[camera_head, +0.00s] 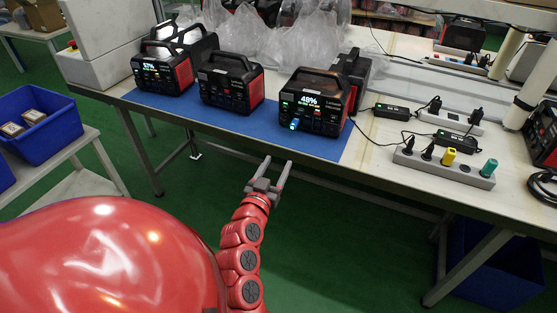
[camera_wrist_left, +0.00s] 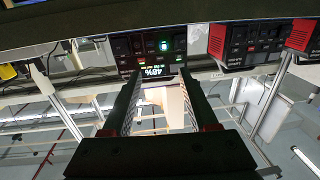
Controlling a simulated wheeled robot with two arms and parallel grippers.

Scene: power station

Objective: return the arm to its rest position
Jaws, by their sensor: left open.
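My left gripper (camera_head: 270,176) is open and empty, in front of the workbench's near edge and below the bench top in the head view. Its red arm comes up from the bottom of the picture. In the left wrist view the two fingers of the gripper (camera_wrist_left: 160,100) stand apart with nothing between them. Beyond them the power station with the lit 48% screen (camera_head: 313,101) appears upside down (camera_wrist_left: 150,58). A bluish-white lit plug or light shows on its front. My right gripper is not in either view.
A blue mat (camera_head: 290,140) on the workbench bears several black and red power stations (camera_head: 232,82). A power strip (camera_head: 443,165) with yellow and green plugs lies to the right. A blue crate (camera_head: 36,125) stands on a side table at left. Green floor is free below.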

